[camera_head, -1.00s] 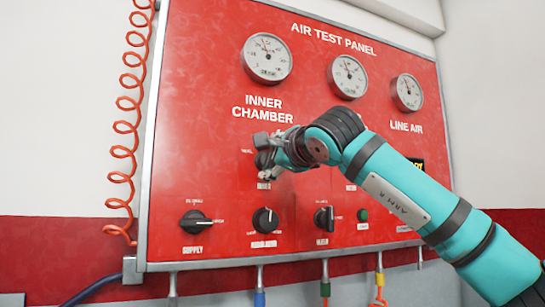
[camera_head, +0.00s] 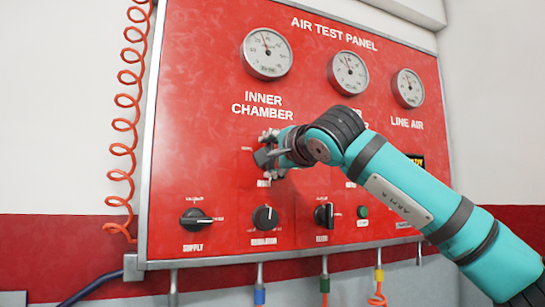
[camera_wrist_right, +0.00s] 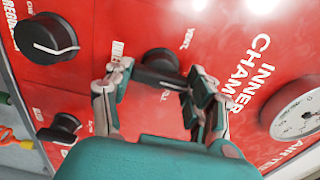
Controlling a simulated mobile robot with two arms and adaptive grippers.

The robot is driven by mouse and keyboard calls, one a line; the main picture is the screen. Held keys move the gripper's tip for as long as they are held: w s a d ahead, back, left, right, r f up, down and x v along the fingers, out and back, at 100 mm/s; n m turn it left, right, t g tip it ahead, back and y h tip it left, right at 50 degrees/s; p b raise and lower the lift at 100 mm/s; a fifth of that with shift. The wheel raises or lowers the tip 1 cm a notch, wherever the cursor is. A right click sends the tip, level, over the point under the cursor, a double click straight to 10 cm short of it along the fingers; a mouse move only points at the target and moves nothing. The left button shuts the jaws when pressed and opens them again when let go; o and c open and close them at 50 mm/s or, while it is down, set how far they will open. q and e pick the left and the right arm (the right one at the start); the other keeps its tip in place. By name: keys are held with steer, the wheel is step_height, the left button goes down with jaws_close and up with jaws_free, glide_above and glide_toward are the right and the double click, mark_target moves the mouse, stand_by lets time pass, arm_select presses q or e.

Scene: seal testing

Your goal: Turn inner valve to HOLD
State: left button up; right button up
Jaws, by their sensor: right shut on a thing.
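The inner valve is a black knob (camera_wrist_right: 160,63) on the red panel under the INNER CHAMBER label, seen in the right wrist view. Its bar handle lies between the fingers of my right gripper (camera_wrist_right: 160,80), which is shut on it. In the head view my right gripper (camera_head: 267,157) reaches in from the right and covers most of this valve. Small white position labels show around the knob in the wrist view, including one reading VENT. The handle's exact pointing direction is partly hidden by the fingers. My left gripper is not in view.
Below are the supply knob (camera_head: 195,219), the regulator knob (camera_head: 265,218) and another black knob (camera_head: 324,216), beside a green button (camera_head: 363,212). Gauges, including the inner chamber gauge (camera_head: 266,54), sit above. A coiled orange hose (camera_head: 124,150) hangs left of the panel.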

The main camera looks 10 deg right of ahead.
steer(key=shift+a+f, duration=0.1)
steer(key=shift+f, duration=0.05)
steer(key=o, duration=1.2)
steer(key=s, duration=0.4)
steer(key=s+d, duration=0.1)
steer(key=s, duration=0.3)
steer(key=s+d, duration=0.1)
steer(key=s, duration=0.2)
steer(key=shift+s+d, duration=0.15)
steer(key=shift+s, duration=0.25)
steer(key=shift+c, duration=0.5)
